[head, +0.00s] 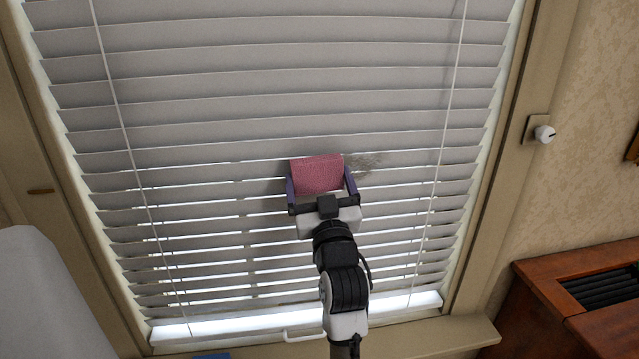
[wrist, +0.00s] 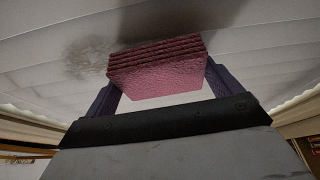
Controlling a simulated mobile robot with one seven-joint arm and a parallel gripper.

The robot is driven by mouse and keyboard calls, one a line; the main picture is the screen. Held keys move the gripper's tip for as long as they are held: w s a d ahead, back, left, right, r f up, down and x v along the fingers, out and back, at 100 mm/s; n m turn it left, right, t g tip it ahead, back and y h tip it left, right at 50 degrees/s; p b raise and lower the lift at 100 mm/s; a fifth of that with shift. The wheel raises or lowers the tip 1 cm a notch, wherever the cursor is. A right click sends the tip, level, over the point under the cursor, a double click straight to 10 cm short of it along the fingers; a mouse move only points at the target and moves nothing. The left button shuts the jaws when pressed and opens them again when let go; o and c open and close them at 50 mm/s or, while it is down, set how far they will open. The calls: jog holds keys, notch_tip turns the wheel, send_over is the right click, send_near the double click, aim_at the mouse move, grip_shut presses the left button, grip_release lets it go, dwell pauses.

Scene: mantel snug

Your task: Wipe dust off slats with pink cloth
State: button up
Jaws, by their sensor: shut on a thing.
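The pink cloth (head: 317,174), a folded block, is held between the two purple fingers of my gripper (head: 320,181). My gripper is shut on it and holds it up at the slats (head: 250,95) of a white window blind. In the wrist view the cloth (wrist: 157,72) shows its layered folds, and its far edge is at or very near the slats (wrist: 210,20); I cannot tell if it touches. A grey speckled dust patch (head: 362,163) lies on the slats just right of the cloth. The patch also shows in the wrist view (wrist: 88,58), left of the cloth.
Two thin cords run down the blind, left (head: 128,140) and right (head: 444,130). A beige frame and sill (head: 440,335) surround the window. A white knob (head: 544,134) is on the right. A wooden cabinet (head: 560,290) stands lower right, and a pale rounded object (head: 45,290) lower left.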

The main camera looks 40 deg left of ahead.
aim_at(336, 183)
jog(key=shift+w+a, duration=0.55)
jog(key=shift+a, duration=0.15)
jog(key=shift+w+d+b, duration=0.6)
jog(key=shift+w+d, duration=0.6)
jog(key=shift+w+d+b, duration=0.75)
jog(key=shift+w+d, duration=0.3)
jog(key=shift+w, duration=0.3)
jog(key=shift+w+d+b, duration=0.75)
jog(key=shift+w+d, duration=0.35)
jog(key=shift+w, duration=0.2)
jog(key=shift+w+d+b, duration=0.75)
jog(key=shift+w+d, duration=0.3)
jog(key=shift+w, duration=0.3)
jog(key=shift+w+d+f+b, duration=0.1)
jog(key=shift+w+d+b, duration=0.85)
jog(key=shift+w+d, duration=0.2)
jog(key=shift+s+a+r+p, duration=0.2)
jog(key=shift+s+a+p, duration=0.65)
jog(key=shift+s+a, duration=1)
jog(key=shift+s+a+f+p, duration=0.1)
jog(key=shift+s+a+p, duration=0.55)
jog(key=shift+s+a, duration=0.75)
jog(key=shift+s+a+r+p, duration=0.1)
jog(key=shift+s+a+p, duration=0.55)
jog(key=shift+s+a, duration=0.7)
jog(key=shift+s+a+f+p, duration=0.1)
jog(key=shift+s+a+p, duration=0.75)
jog(key=shift+s, duration=0.9)
jog(key=shift+a, duration=0.15)
